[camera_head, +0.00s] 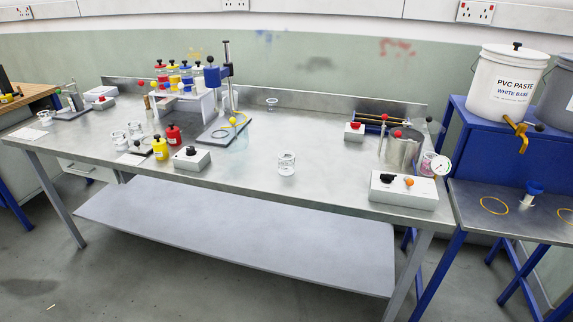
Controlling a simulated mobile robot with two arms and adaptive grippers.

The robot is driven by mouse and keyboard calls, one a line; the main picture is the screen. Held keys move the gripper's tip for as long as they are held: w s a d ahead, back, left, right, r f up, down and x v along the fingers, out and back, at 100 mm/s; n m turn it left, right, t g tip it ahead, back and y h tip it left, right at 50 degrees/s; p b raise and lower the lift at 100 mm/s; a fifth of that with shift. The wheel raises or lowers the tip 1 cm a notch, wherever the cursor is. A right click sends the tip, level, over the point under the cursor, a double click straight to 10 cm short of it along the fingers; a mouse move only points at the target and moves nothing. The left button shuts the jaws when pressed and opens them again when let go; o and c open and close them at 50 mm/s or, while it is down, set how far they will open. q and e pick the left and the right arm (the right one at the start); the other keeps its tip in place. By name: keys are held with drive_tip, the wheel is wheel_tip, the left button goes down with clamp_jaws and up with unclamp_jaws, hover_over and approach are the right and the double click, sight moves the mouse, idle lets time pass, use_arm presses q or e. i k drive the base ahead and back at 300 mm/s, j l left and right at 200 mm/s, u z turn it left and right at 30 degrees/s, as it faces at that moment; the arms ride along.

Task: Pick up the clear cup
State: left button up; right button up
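A clear cup (286,164) with dark markings on its side stands upright on the metal bench (325,185), near the middle of its front half. Two more clear vessels stand at the left, one near the front (119,140) and one just behind it (135,130). A small clear vessel (271,104) stands towards the back. I cannot tell from the picture alone which of these the task means. Neither of my grippers shows in this view.
A blue press stand (226,75), yellow bottle (160,148), red bottle (173,134) and knobbed box (192,159) are left of the marked cup. A metal pot (399,150) and white control box (403,190) are right. Bench around the marked cup is clear.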

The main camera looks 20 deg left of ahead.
sight(286, 164)
drive_tip(key=i+j+z, duration=0.1)
drive_tip(key=j, duration=0.35)
drive_tip(key=i+j+z, duration=0.15)
drive_tip(key=j, duration=0.3)
drive_tip(key=i+j+z, duration=0.1)
drive_tip(key=j, duration=0.4)
drive_tip(key=i+l, duration=0.05)
